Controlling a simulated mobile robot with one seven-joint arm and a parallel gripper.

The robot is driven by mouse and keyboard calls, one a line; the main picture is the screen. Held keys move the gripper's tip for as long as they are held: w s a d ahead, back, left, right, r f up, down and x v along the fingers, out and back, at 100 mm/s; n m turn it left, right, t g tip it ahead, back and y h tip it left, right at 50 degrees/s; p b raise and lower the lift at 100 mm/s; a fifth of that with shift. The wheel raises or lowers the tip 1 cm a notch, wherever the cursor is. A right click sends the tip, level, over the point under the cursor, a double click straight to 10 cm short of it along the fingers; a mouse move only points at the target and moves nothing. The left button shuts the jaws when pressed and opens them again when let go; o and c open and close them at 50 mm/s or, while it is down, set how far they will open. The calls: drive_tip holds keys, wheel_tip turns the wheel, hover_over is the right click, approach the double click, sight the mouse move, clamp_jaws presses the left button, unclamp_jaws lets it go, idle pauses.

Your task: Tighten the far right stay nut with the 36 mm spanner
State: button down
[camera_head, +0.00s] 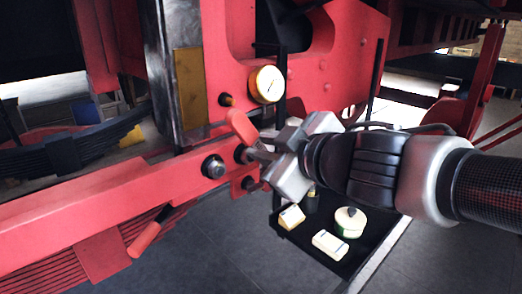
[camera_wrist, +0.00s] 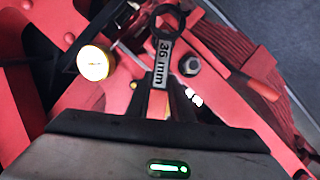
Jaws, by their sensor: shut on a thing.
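My gripper (camera_head: 268,160) is shut on the 36 mm spanner (camera_wrist: 163,60), whose label faces the wrist camera. The spanner's dark ring end (camera_wrist: 169,18) points away from the gripper in the wrist view. In the head view the gripper hides most of the spanner. A grey stay nut (camera_head: 213,166) sits on the red beam, just left of the gripper. It also shows in the wrist view (camera_wrist: 190,65), beside the spanner and outside its ring.
A pressure gauge (camera_head: 266,84) is above the gripper. A red-ended lever (camera_head: 240,125) stands close to the jaws, and another red handle (camera_head: 147,236) hangs below the beam (camera_head: 110,205). A black tray (camera_head: 330,258) with containers stands lower right. Open floor lies below.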

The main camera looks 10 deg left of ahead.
sight(254, 140)
drive_tip(key=w+a+b, duration=0.1)
drive_tip(key=w+a, duration=0.1)
drive_tip(key=a, duration=0.1)
drive_tip(key=shift+w+b, duration=0.15)
drive_tip(key=shift+b, duration=0.2)
drive_tip(key=shift+w+a+r, duration=0.1)
drive_tip(key=shift+w, duration=0.05)
drive_tip(key=shift+w+a, duration=0.15)
drive_tip(key=shift+a, duration=0.05)
drive_tip(key=shift+w+a, duration=0.25)
drive_tip(key=shift+w+a+b, duration=0.3)
drive_tip(key=shift+w+a, duration=0.2)
drive_tip(key=shift+a, duration=0.1)
idle(0.6)
drive_tip(key=shift+w+a, duration=0.2)
drive_tip(key=shift+a, duration=0.05)
drive_tip(key=shift+w+a, duration=0.2)
idle(0.4)
